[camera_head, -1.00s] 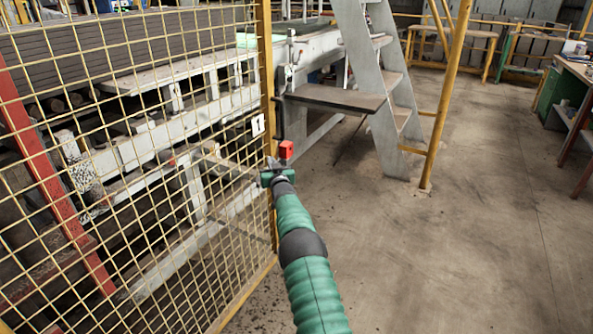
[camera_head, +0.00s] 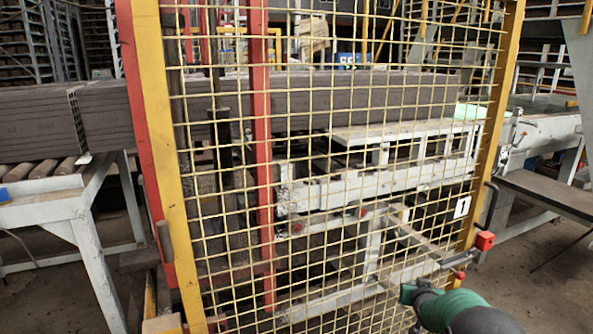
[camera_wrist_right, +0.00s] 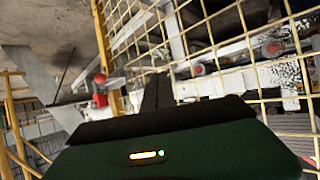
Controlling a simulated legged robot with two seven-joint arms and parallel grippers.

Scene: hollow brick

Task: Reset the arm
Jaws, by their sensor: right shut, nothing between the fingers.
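My right arm, green and black, comes in at the bottom right of the head view. Its gripper (camera_head: 414,309) is in front of the lower right part of the yellow mesh gate (camera_head: 180,165), with nothing held. In the right wrist view the dark fingers (camera_wrist_right: 157,92) are together, above the green gripper body. A red box (camera_head: 484,241) is on the gate's right post, up and to the right of the gripper and apart from it; it also shows in the right wrist view (camera_wrist_right: 100,79). My left gripper is not in view.
Behind the mesh stand a white machine frame (camera_head: 325,190) and long stacks of grey bricks (camera_head: 290,105). A roller conveyor (camera_head: 45,183) is at the left. A dark step (camera_head: 545,190) is right of the gate. A white plate marked 1 (camera_head: 462,207) hangs on the mesh.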

